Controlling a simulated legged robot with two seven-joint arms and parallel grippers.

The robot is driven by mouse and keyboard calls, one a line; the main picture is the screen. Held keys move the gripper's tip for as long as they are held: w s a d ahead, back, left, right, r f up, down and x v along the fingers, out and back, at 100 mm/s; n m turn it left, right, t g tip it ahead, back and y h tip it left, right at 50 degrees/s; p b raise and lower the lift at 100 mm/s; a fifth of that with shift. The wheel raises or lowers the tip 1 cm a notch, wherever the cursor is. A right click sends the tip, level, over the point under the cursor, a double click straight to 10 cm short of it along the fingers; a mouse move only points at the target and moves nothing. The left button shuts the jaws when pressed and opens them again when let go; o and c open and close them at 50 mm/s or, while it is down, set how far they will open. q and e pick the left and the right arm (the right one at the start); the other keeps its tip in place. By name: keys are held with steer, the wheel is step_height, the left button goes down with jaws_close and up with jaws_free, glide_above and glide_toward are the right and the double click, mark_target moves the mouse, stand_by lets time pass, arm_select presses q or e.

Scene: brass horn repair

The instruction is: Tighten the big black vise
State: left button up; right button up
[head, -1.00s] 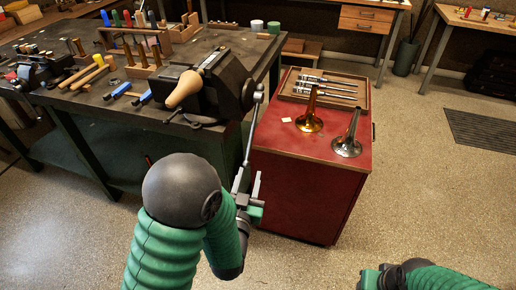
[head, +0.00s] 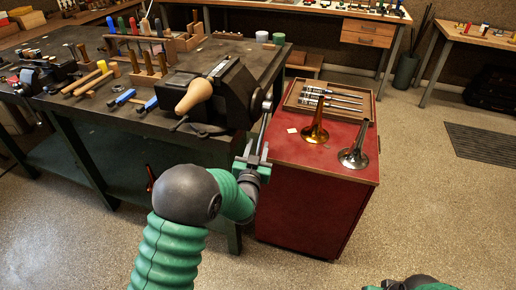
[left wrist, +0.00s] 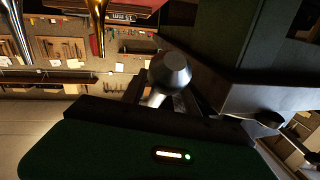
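The big black vise (head: 232,92) is mounted at the right corner of the dark workbench, with a tan wooden cone (head: 195,95) at its front. Its steel handle bar (head: 263,128) hangs down on the right side of the vise. My left gripper (head: 254,156) is at the lower part of the bar, its fingers apart on either side of it. In the left wrist view the bar's round end knob (left wrist: 170,70) shows large, between and beyond the fingers. A firm grip is not visible. My right gripper (head: 400,284) is only partly in view at the bottom edge.
A red cabinet (head: 315,205) stands close to the right of my left gripper, bearing a brass bell piece (head: 316,128), a silver one (head: 354,150) and a wooden tray (head: 369,104) of tools. Hammers and wooden tools lie on the workbench (head: 95,118).

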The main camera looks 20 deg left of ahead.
arm_select(q)
steer(key=shift+d+r, duration=0.1)
steer(key=shift+d, duration=0.4)
steer(key=c, duration=0.6)
jaws_close()
steer(key=shift+a, duration=0.15)
